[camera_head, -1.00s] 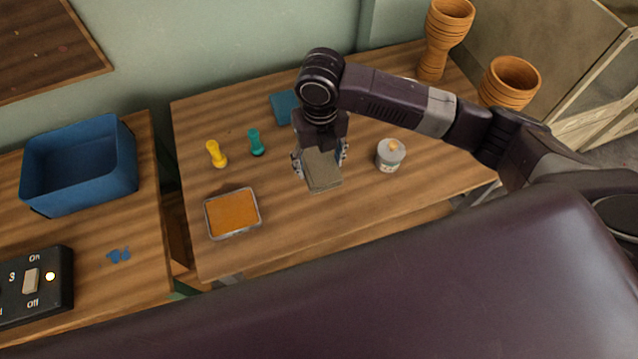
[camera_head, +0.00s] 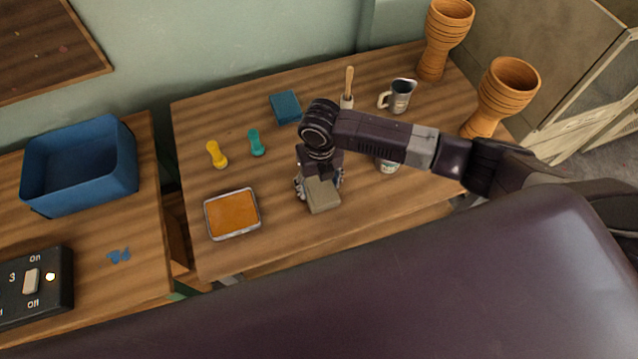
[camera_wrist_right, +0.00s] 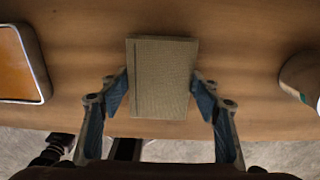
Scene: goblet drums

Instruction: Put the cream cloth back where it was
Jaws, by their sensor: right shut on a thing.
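In the right wrist view the cloth (camera_wrist_right: 162,80) sits between the two fingers of the right gripper (camera_wrist_right: 160,95), close to the table edge. I cannot tell whether the cloth touches the table. My left gripper is not in view.
A tray of orange material (camera_head: 232,214) lies left of the cloth. A tin (camera_head: 388,167) is partly hidden behind my right arm.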

